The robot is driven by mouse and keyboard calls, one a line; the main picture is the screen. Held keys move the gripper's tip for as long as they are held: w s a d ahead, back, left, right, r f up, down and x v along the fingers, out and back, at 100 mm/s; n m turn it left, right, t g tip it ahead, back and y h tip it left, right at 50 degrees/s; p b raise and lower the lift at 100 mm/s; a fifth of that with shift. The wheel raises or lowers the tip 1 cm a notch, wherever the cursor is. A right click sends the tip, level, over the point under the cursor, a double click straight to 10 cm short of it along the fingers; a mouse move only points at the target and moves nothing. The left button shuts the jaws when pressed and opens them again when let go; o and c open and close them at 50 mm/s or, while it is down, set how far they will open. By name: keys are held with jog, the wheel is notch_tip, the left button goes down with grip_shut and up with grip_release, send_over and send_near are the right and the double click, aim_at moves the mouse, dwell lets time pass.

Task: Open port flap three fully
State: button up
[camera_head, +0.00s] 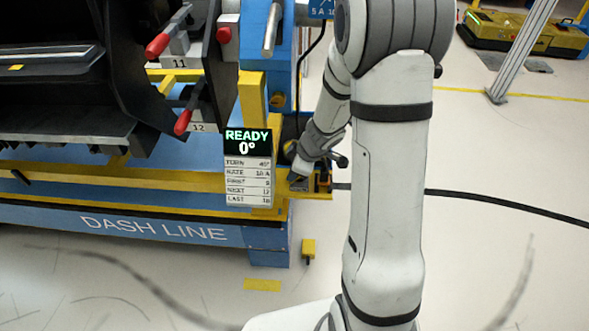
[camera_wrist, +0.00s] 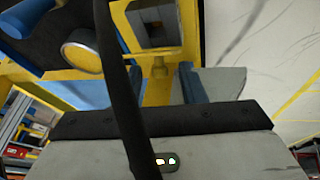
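No port flap that I can identify as number three shows in either view. My gripper (camera_head: 304,168) is low at the right end of the yellow rail, by a small yellow bracket (camera_head: 318,195); my arm partly covers the area. In the wrist view, a yellow-framed box with a grey inside (camera_wrist: 155,32) lies ahead, with a small yellow peg (camera_wrist: 160,68) below it. A black cable (camera_wrist: 118,80) crosses in front of the wrist camera.
A dashboard fixture on a blue base (camera_head: 150,226) fills the left, with red-tipped levers (camera_head: 158,45) by labels 11 and 12. A sign (camera_head: 248,168) reads READY 0°. A black cable (camera_head: 500,204) runs right across open floor. A yellow vehicle (camera_head: 525,32) stands at back right.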

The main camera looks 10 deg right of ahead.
jog(key=shift+c, duration=0.4)
grip_shut()
jog(key=p, duration=0.1)
jog(key=r+p, duration=0.1)
jog(key=p, duration=0.1)
jog(key=shift+a, duration=0.2)
jog(key=p, duration=0.1)
jog(key=h+p, duration=0.1)
jog(key=p, duration=0.1)
jog(key=shift+w+a+f, duration=0.15)
jog(key=shift+a, duration=0.1)
jog(key=shift+f+g+h, duration=0.2)
jog(key=shift+g+h, duration=0.1)
jog(key=shift+o, duration=0.4)
grip_release()
